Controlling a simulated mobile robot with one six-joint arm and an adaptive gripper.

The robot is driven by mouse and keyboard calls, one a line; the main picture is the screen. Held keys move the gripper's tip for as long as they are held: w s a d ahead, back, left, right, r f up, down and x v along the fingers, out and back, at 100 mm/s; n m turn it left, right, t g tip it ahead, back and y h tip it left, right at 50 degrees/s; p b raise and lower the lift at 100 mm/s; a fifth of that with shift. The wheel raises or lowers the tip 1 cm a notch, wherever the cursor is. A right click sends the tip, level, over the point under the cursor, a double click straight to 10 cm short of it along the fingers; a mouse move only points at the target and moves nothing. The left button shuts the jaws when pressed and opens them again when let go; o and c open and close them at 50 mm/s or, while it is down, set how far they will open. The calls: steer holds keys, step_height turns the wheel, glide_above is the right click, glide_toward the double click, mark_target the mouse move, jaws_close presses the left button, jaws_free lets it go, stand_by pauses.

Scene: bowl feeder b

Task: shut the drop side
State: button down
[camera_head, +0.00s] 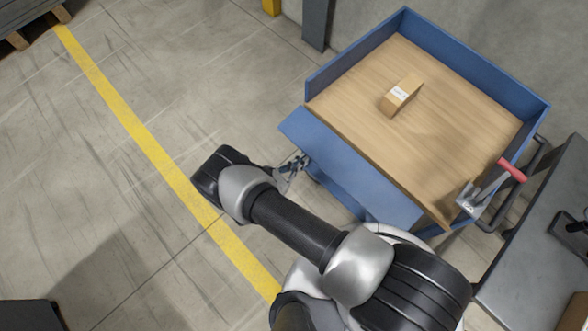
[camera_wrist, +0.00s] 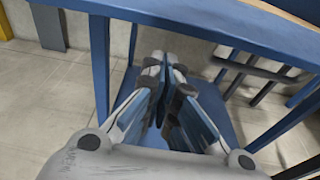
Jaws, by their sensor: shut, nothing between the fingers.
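The blue drop side (camera_head: 355,172) hangs lowered along the near-left edge of the cart's wooden deck (camera_head: 460,100), leaving that edge open. In the wrist view a long blue panel (camera_wrist: 200,22), likely the drop side, crosses the top. My gripper (camera_head: 296,165) is at the left end of the drop side, by its outer lower edge. In the wrist view my gripper (camera_wrist: 163,75) has its fingers together and empty, just below the panel. I cannot tell whether it touches the panel.
A small cardboard box (camera_head: 402,94) lies on the deck, inside raised blue walls. A red-handled clamp (camera_head: 490,185) sits at the deck's right corner. A grey bench (camera_head: 535,240) stands to the right. The floor left of the cart, with a yellow line (camera_head: 130,122), is clear.

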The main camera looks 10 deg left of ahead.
steer(key=shift+s+a+r, duration=0.1)
steer(key=shift+s+r, duration=0.15)
steer(key=shift+r, duration=0.75)
